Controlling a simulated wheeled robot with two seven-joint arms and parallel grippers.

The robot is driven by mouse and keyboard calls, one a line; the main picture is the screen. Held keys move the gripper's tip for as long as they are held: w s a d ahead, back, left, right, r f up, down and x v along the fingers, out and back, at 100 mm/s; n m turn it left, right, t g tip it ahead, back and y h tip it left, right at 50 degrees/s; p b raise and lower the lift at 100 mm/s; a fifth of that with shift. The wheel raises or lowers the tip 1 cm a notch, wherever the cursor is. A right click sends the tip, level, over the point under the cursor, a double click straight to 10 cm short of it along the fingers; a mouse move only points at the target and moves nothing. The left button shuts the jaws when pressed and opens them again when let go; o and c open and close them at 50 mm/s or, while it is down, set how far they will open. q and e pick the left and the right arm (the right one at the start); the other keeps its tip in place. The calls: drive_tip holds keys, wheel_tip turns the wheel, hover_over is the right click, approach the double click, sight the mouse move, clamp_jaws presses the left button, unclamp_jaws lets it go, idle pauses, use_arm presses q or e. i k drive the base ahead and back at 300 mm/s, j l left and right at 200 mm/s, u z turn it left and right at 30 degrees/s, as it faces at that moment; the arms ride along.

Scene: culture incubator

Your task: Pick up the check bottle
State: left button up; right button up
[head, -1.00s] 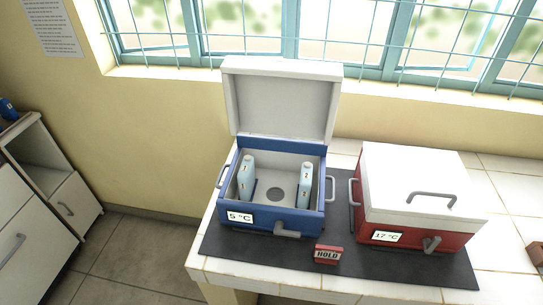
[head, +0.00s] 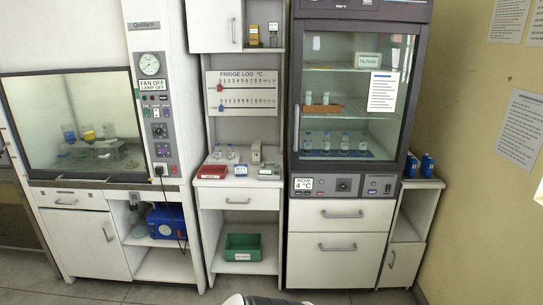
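Several small bottles with pale caps (head: 344,142) stand in a row on a blue mat on the low shelf of the glass-fronted cabinet. Two more small bottles (head: 325,99) stand by a brown rack (head: 321,109) on the shelf above. Two clear bottles (head: 230,152) stand on the counter left of the cabinet. I cannot tell which is the check bottle, since labels are too small to read. The cabinet door (head: 409,100) appears shut, with a handle on its left. Neither gripper shows; only a white rounded piece, perhaps mine, shows at the bottom edge.
A red box (head: 212,171) and small devices sit on the counter. A green bin (head: 242,247) is on the low shelf beneath. A fume hood (head: 70,125) stands left, a blue pump (head: 167,221) below it. Blue containers (head: 427,165) stand right. Some floor shows in front.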

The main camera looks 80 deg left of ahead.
sight(230, 150)
drive_tip(key=u, duration=3.1)
